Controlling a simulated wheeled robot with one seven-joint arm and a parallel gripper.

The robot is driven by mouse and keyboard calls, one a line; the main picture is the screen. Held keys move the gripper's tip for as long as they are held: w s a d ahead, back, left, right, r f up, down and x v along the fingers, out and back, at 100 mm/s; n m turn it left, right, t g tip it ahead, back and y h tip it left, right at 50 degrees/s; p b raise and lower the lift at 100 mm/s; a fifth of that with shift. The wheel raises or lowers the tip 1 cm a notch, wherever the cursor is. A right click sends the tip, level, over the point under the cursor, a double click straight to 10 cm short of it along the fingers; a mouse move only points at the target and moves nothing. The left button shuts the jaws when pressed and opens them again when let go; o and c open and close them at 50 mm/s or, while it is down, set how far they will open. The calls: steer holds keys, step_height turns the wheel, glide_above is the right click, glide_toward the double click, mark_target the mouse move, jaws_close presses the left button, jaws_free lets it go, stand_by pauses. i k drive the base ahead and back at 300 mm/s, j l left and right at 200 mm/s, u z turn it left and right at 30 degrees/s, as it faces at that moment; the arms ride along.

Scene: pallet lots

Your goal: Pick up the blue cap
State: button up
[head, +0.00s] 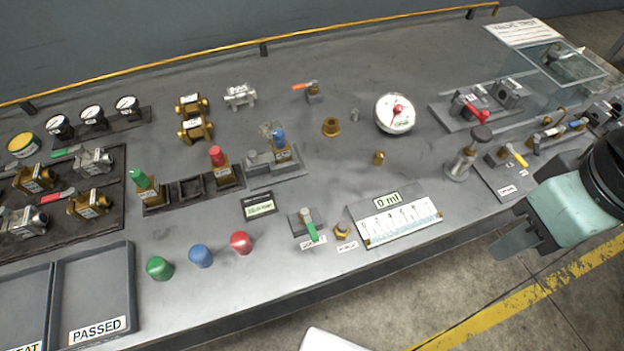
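The blue cap (201,256) stands on the grey bench near its front edge. It sits between a green cap (159,268) on its left and a red cap (241,243) on its right, apart from both. Nothing covers it. My gripper (508,238) is at the far right, off the front edge of the bench and well away from the blue cap. Its dark fingers show from the side, so I cannot tell whether they are apart. I see nothing held in it.
Behind the caps, brass fittings with green, red and blue tops (278,138) stand in dark holders. A tray marked PASSED (127,285) lies left. A small black display (259,205), a green-handled valve (308,225) and a scale plate (396,219) lie right.

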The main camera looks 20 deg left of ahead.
mark_target(200, 255)
steer(key=u, duration=0.5)
steer(key=j+u, duration=0.1)
steer(key=u, duration=0.85)
steer(key=i+u, duration=0.1)
steer(key=u, duration=0.4)
